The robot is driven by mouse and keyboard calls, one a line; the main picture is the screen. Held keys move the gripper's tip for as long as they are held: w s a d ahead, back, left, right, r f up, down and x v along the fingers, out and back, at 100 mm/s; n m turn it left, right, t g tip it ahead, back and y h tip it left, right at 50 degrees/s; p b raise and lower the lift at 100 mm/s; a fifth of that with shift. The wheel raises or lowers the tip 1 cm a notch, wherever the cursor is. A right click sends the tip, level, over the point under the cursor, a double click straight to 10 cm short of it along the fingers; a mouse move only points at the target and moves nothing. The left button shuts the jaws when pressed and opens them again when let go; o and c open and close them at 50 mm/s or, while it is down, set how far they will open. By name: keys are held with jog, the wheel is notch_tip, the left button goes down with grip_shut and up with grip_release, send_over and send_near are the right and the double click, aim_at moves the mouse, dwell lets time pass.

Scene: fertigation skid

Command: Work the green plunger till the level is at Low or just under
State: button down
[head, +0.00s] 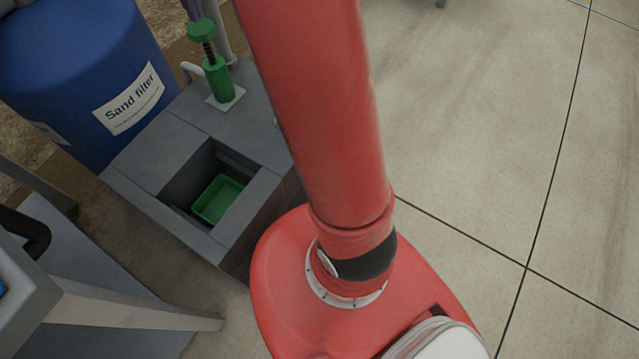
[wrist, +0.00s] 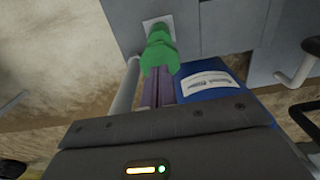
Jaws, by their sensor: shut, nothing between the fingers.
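The green plunger (head: 218,78) stands upright on a small white plate on the grey skid block, its green knob (head: 201,30) raised over a dark spring. The plunger also shows at the top of the wrist view (wrist: 160,50). My gripper's purple fingers (wrist: 157,92) are together and empty, reaching toward the knob. The purple fingers (head: 192,8) also show at the top edge of the head view, just above the knob. I cannot tell whether they touch it. No level scale or Low mark is readable in either view.
The block has a square opening with a green tray (head: 217,199) inside. The blue sand filter tank (head: 80,70) stands left of the block. Pale pipes (head: 222,35) rise close behind the plunger. A grey frame (head: 130,307) is at lower left. The tiled floor at right is clear.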

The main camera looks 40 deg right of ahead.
aim_at(200, 27)
jog(key=shift+f, duration=0.15)
jog(key=shift+f+b, duration=2.2)
jog(key=shift+f, duration=1.35)
jog(key=shift+r, duration=0.1)
notch_tip(200, 27, up, 7)
jog(key=p, duration=0.7)
jog(key=shift+r, duration=0.15)
